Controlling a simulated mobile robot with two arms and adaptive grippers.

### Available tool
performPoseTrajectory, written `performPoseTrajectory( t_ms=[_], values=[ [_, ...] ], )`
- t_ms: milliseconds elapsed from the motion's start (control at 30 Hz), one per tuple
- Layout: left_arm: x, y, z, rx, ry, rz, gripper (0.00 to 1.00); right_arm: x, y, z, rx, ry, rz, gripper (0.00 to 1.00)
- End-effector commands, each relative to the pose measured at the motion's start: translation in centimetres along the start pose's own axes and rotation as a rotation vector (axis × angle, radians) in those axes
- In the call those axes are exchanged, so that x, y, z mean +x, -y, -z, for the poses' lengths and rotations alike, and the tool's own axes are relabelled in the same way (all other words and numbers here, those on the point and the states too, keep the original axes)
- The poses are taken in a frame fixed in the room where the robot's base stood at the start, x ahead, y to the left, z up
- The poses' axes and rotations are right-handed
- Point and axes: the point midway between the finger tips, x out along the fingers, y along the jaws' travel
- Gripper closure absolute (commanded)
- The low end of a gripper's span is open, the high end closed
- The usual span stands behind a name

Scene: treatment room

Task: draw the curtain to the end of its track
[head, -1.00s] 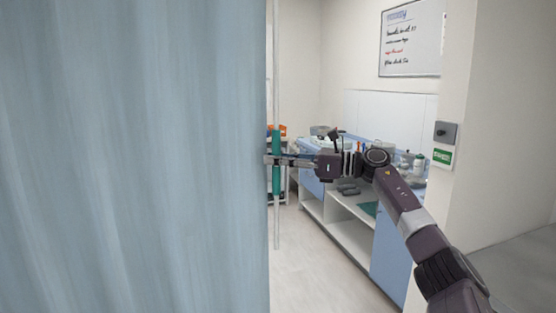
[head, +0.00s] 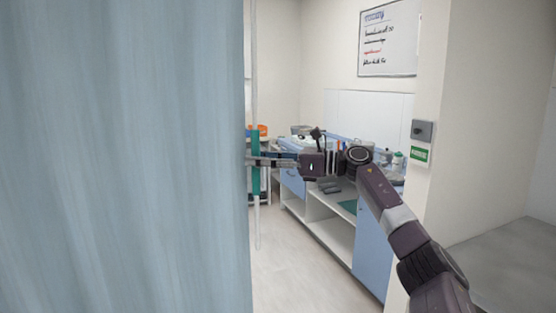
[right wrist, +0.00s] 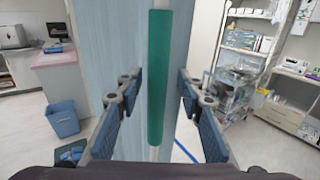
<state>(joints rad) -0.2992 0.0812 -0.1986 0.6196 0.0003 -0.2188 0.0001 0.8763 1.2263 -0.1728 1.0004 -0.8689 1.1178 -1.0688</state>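The pale blue curtain (head: 120,160) fills the left of the head view, with its free edge just left of the middle. It also shows behind the fingers in the right wrist view (right wrist: 108,40). A thin pale wand (head: 255,70) hangs along that edge with a green grip sleeve (head: 255,182). My right gripper (head: 256,161) is at the sleeve. In the right wrist view the sleeve (right wrist: 168,70) stands between the two fingers, with narrow gaps on both sides, so the gripper looks open around it. The track is out of view. My left gripper is not in view.
A blue and white counter (head: 372,250) with items on top stands beyond my right arm. A wall corner with a grey switch box (head: 423,130) is at right. Pale floor (head: 290,270) is clear. The wrist view shows a blue bin (right wrist: 62,120) and a shelf trolley (right wrist: 240,60).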

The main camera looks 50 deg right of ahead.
Motion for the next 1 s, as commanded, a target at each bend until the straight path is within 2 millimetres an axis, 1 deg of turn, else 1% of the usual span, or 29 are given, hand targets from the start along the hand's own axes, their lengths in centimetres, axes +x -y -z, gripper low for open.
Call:
performPoseTrajectory(
  t_ms=[300,500,1000],
  values=[
    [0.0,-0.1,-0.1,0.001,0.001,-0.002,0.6,-4.3,0.1,0.2,0.0,-0.006,0.003,0.65],
    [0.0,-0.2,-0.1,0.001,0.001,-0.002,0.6,-6.5,0.1,0.2,0.001,-0.005,0.004,0.65],
    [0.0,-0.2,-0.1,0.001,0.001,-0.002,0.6,-10.5,0.1,0.1,0.001,0.0,0.003,0.65]
  ],
)
